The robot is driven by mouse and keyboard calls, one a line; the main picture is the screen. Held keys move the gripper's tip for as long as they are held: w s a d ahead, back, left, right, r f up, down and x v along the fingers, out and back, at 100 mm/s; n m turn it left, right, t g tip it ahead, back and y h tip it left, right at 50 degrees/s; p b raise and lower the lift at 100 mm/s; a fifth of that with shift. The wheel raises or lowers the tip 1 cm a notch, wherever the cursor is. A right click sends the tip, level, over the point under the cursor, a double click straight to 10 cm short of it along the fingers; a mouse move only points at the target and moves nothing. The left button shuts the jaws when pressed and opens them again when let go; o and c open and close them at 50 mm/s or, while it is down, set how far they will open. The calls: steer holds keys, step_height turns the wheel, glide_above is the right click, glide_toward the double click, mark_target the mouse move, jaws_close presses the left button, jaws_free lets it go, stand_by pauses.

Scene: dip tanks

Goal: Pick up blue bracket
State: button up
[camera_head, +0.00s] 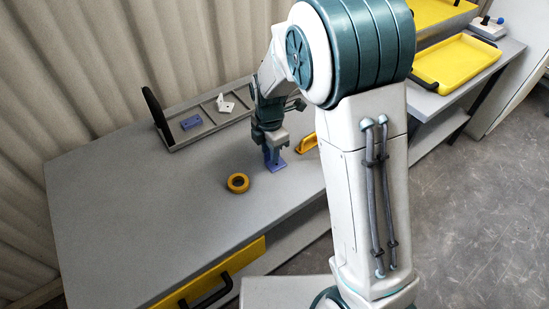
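A blue bracket (277,166) is on the grey table, with a flat foot and an upright part that rises to my gripper. My gripper (271,150) points down right over it, and the fingertips are at the bracket's upright part. The fingers and the bracket's top overlap here, so I cannot tell whether the fingers are closed on it. Another blue piece (191,122) lies in the grey divided tray further back.
A yellow-orange ring (238,175) lies left of the bracket. A yellow part (306,143) is close on the right. Yellow trays (460,64) stand at right. The table's left is clear.

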steer(key=shift+f, duration=0.1)
jaws_close()
